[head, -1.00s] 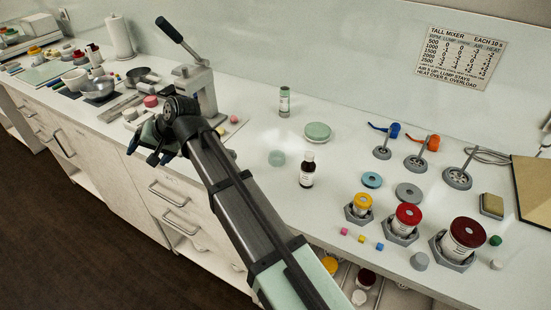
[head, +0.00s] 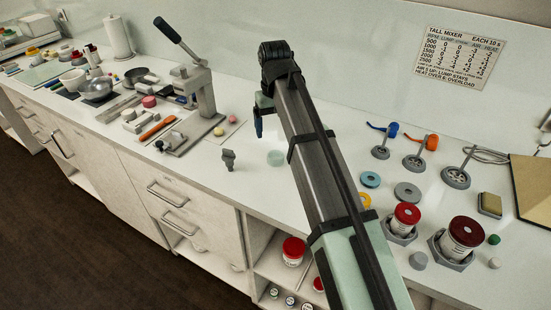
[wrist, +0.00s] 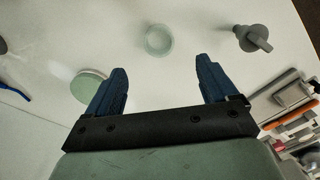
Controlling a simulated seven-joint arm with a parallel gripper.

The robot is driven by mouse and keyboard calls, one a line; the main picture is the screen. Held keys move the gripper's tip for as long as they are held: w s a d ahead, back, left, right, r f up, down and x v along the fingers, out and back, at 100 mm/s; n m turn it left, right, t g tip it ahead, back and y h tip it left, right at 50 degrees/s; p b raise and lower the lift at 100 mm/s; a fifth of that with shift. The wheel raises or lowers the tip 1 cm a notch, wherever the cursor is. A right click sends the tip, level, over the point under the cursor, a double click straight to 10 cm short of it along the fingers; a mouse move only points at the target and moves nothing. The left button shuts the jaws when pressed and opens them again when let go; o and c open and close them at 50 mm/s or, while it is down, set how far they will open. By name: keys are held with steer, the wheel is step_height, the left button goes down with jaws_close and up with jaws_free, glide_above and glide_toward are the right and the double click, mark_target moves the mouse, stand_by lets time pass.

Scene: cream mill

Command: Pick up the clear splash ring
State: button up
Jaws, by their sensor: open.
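The clear splash ring is a pale, translucent, greenish round piece (head: 275,158) lying on the white counter, just beside my arm in the head view. In the wrist view the ring (wrist: 158,40) lies ahead of the fingers, roughly centred between them and beyond their tips. My gripper (wrist: 160,68) is open and empty, with its two blue fingers wide apart. In the head view one blue finger of my gripper (head: 258,125) shows above the counter, behind the ring; the rest is hidden by the arm.
A grey knobbed piece (head: 228,160) stands left of the ring; it also shows in the wrist view (wrist: 253,38). A pale green disc (wrist: 88,86) lies by the left finger. A lever press (head: 200,90) stands left. Cups and several whisks are at right.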

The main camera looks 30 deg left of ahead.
mark_target(276, 152)
steer(key=shift+w+f, duration=0.1)
steer(key=shift+f, duration=5.1)
steer(key=c, duration=1.1)
steer(key=shift+r, duration=0.1)
